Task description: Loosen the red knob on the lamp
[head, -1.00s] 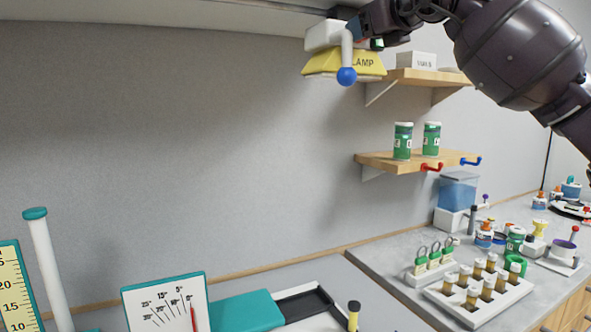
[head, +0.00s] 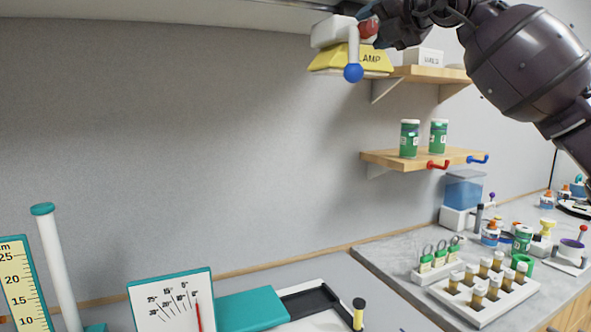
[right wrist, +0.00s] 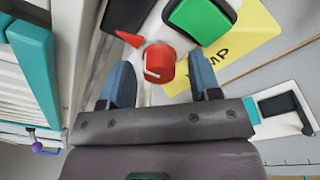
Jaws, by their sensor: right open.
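The lamp (head: 333,32) hangs high at the top of the head view, with a white body, a yellow shade (head: 345,60) marked LAMP and a lever ending in a blue ball (head: 353,73). Its red knob (head: 368,28) shows at the right of the body. In the right wrist view the red knob (right wrist: 160,63) has a white line, with a red pointer (right wrist: 129,39) and a green button (right wrist: 203,18) nearby. My right gripper (right wrist: 162,78) is open, one blue finger on each side of the knob, with gaps visible. My left gripper is out of view.
Wooden shelves (head: 402,158) with green jars (head: 409,138) are on the wall right of and below the lamp. A vial rack (head: 485,300) and bottles stand on the counter. A dial board (head: 170,300) stands at the front. The wall left of the lamp is clear.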

